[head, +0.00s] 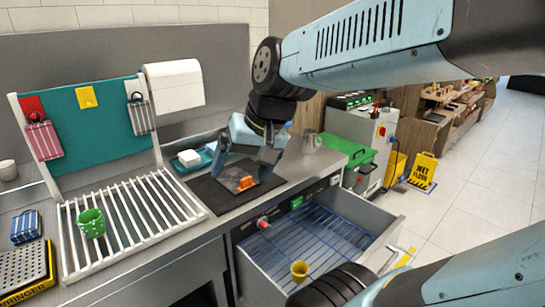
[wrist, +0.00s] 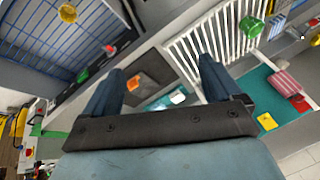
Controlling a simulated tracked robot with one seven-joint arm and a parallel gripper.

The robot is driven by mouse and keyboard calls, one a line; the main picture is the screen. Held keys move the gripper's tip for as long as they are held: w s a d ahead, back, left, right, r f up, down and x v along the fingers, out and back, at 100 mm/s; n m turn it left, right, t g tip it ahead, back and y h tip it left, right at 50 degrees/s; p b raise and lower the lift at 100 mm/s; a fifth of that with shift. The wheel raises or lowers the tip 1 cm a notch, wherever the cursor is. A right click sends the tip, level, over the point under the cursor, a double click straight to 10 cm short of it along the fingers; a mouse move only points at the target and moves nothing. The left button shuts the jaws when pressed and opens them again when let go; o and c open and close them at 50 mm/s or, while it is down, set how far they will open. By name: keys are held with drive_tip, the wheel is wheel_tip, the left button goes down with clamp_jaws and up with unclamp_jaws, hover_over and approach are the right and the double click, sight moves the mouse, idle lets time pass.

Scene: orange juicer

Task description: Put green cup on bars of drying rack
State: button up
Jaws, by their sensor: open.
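The green cup (head: 91,223) rests on the white bars of the drying rack (head: 150,222), toward the rack's left side. I cannot tell if it stands fully upright. It also shows in the wrist view (wrist: 251,27), on the rack (wrist: 218,37) at upper right. My gripper (head: 244,170) is open and empty, above the dark mat (head: 212,193) right of the rack and well apart from the cup. In the wrist view my gripper's fingers (wrist: 161,68) are spread with nothing between them.
An open drawer (head: 386,232) with a blue wire grid juts out at the front right, with a yellow cup (head: 299,271) in it. An orange object (head: 246,184) lies on the mat. A teal board (head: 92,122) with hanging items stands behind the rack.

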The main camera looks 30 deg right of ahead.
drive_tip(key=s+d+r+n+t+h, duration=0.1)
drive_tip(key=s+d+h, duration=0.1)
drive_tip(key=d, duration=0.3)
drive_tip(key=shift+s+r+n+h, duration=0.2)
drive_tip(key=shift+r+n+h, duration=0.2)
